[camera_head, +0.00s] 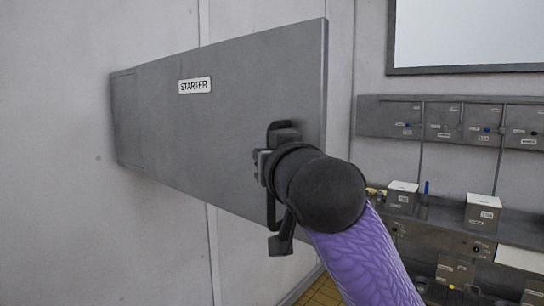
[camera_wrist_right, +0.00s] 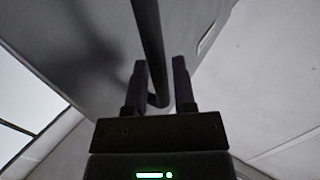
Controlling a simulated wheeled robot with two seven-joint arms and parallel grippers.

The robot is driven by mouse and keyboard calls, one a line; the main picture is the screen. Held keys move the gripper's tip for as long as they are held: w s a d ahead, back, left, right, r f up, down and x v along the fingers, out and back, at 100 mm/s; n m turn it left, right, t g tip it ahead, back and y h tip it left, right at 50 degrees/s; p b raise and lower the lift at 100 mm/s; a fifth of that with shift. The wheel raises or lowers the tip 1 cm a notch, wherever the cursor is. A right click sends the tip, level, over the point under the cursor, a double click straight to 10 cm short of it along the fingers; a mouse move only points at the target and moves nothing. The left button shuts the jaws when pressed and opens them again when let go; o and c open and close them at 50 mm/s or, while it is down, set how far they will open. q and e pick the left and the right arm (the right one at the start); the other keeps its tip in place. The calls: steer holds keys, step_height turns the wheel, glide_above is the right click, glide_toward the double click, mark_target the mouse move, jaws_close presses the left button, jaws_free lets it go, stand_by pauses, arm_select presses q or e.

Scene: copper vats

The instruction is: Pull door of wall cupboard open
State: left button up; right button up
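The grey wall cupboard (camera_head: 124,120) hangs on the left wall. Its door (camera_head: 225,120) bears a white "STARTER" label (camera_head: 195,86) and stands out from the wall, swung towards me, with its thin free edge at the right. The inside is hidden behind the door. The dark bar handle (camera_head: 271,205) is near the free edge. My right gripper (camera_head: 268,165) is at this handle. In the right wrist view, the handle bar (camera_wrist_right: 149,40) runs between the two fingers (camera_wrist_right: 159,85), which are close on either side of it. My left gripper is not in view.
Grey wall boxes (camera_head: 390,116) and a bench with white-topped boxes (camera_head: 402,195) stand at the right, beyond my right arm. A large pale panel (camera_head: 465,33) is above them. The wall left of the cupboard is bare.

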steer(key=shift+o, duration=0.9)
steer(key=shift+a, duration=0.1)
steer(key=b+v, duration=0.4)
steer(key=v, duration=0.6)
steer(key=shift+f, duration=0.1)
